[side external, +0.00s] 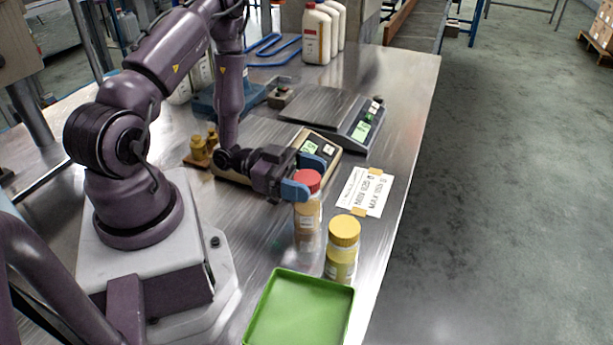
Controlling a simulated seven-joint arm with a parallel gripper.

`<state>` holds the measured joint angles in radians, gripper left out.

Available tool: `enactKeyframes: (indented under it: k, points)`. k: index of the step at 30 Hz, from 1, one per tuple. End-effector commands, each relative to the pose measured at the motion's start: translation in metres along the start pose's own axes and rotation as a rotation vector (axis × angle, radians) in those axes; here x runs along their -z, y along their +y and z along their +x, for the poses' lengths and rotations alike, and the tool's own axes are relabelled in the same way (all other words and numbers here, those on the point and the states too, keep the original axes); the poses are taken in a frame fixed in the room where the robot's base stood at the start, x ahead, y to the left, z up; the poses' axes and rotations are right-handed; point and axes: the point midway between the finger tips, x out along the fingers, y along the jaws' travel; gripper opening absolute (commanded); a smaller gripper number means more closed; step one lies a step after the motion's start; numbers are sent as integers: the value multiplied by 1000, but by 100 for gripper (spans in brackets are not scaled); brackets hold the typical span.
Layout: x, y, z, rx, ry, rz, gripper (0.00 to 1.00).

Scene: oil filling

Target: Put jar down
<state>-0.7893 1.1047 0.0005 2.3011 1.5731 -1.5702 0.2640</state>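A clear jar with a red lid (307,181) and amber contents (308,212) is upright near the table's right edge. My gripper (304,176) has its blue fingertips on either side of the red lid, appearing shut on it. The jar's base is at or very close to the tabletop; I cannot tell whether it touches. A second jar, with a yellow lid (344,231), stands upright just to the right and nearer the camera, apart from my gripper.
An empty green tray (300,308) lies at the front. A label card (365,192) is taped to the table on the right. Two scales stand behind, one with a metal plate (325,104). White jugs (318,35) stand at the back. Small brass weights (199,149) sit at left.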

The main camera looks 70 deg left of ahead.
Motion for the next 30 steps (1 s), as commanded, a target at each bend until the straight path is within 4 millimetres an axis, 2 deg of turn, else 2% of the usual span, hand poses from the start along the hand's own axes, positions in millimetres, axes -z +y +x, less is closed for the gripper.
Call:
enactKeyframes:
  k: [5,8,21,25,30]
  points:
    - [4,0,0,0,0,1,74]
    - [3,-1,-13,4,-2,1,74]
    - [3,-1,-101,5,-1,0,74]
    - [3,0,-115,2,-1,0,74]
    - [3,0,-120,0,0,-1,74]
